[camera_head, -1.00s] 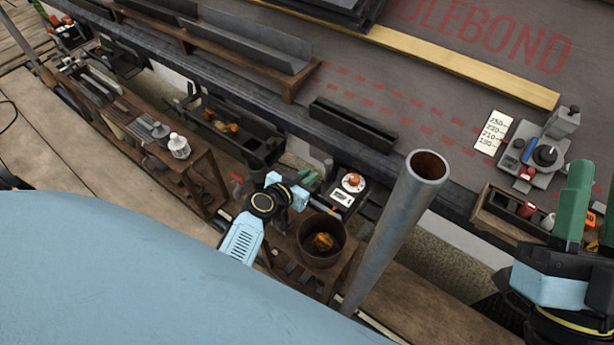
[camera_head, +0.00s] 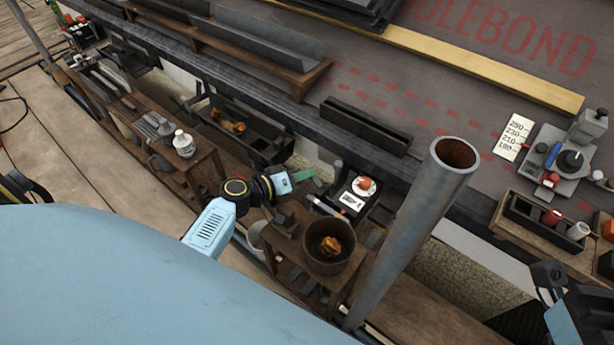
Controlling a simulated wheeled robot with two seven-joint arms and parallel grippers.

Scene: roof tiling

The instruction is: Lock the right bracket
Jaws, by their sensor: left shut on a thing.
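A pale, thin bar (camera_head: 326,207) lies between the fingers and that unit. I cannot tell whether the gripper touches the unit, or whether a lock is closed. Part of my right arm shows at the lower right edge, but its fingers are out of frame.
A tall grey pipe (camera_head: 415,225) stands right of the unit. A brown pot (camera_head: 329,243) with orange contents sits below on a wooden stand. A black trough (camera_head: 365,126) lies on the roof edge. A gauge tool (camera_head: 562,158) and a parts box (camera_head: 545,222) are at right.

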